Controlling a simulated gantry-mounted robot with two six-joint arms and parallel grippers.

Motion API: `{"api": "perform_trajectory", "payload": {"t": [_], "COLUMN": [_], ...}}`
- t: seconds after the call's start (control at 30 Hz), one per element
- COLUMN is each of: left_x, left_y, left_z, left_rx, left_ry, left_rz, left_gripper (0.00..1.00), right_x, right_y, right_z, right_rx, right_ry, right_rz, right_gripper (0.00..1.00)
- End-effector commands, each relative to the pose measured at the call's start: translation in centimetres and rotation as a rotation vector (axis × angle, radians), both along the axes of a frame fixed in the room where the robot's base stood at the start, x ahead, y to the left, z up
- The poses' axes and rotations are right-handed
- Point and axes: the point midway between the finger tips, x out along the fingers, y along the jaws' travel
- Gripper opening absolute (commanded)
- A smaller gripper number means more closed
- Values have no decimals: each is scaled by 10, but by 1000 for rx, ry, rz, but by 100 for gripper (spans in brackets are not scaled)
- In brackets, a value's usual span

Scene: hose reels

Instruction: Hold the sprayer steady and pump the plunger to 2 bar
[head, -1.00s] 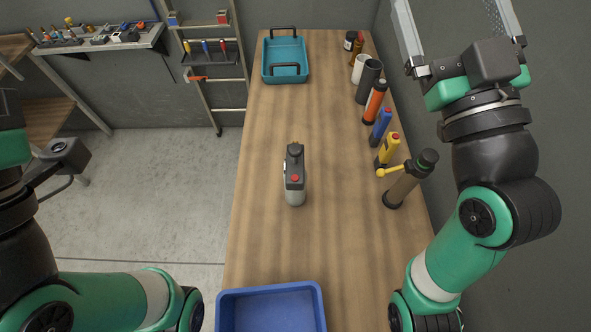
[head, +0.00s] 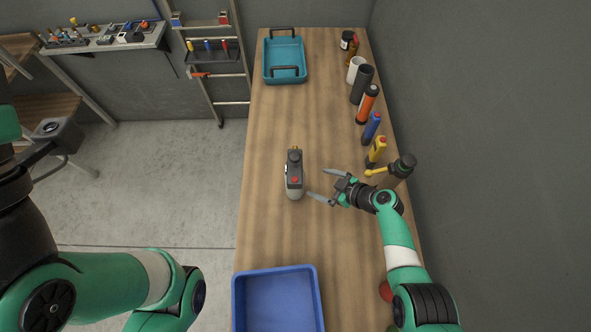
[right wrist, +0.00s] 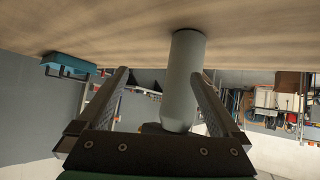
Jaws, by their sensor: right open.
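The sprayer (head: 294,189) stands upright on the workbench, with a grey body, a dark top and a red button. My right gripper (head: 317,184) is open just right of it in the head view, with fingertips pointing toward its body and a small gap between. In the right wrist view, which is upside down, the sprayer's grey body (right wrist: 185,82) shows in front of the open right gripper (right wrist: 160,73), toward the right finger. I cannot tell whether it touches that finger. My left arm shows at the left; its gripper is out of view.
A yellow-handled pump (head: 397,171) stands right of my right gripper, partly hidden by my arm. Several bottles and cylinders line the bench's right edge. A teal tray (head: 266,65) is at the far end, a blue bin (head: 238,300) at the near end. The bench (head: 268,135) left of the sprayer is clear.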

Motion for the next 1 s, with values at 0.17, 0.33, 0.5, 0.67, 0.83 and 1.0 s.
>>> {"api": "perform_trajectory", "payload": {"t": [0.17, 0.33, 0.5, 0.67, 0.83, 1.0], "left_x": [0, 0, 0, 0, 0, 0], "left_y": [0, 0, 0, 0, 0, 0], "left_z": [-3, -3, -11, -34, -66, -96], "left_rx": [0, 0, 0, 0, 0, 0], "left_ry": [0, 0, 0, 0, 1, 0], "left_rz": [0, 0, 0, 0, 0, 0], "left_gripper": [50, 50, 50, 50, 50, 50], "right_x": [-30, -34, -32, -25, -14, -4], "right_y": [7, 9, 12, 23, 38, 54], "right_z": [-17, -16, -21, -33, -44, -54], "right_rx": [145, 184, 182, 181, 182, 181], "right_ry": [8, -6, -6, -8, -8, -10], "right_rz": [37, 42, 44, 47, 45, 45], "right_gripper": [100, 100, 100, 100, 100, 100]}}
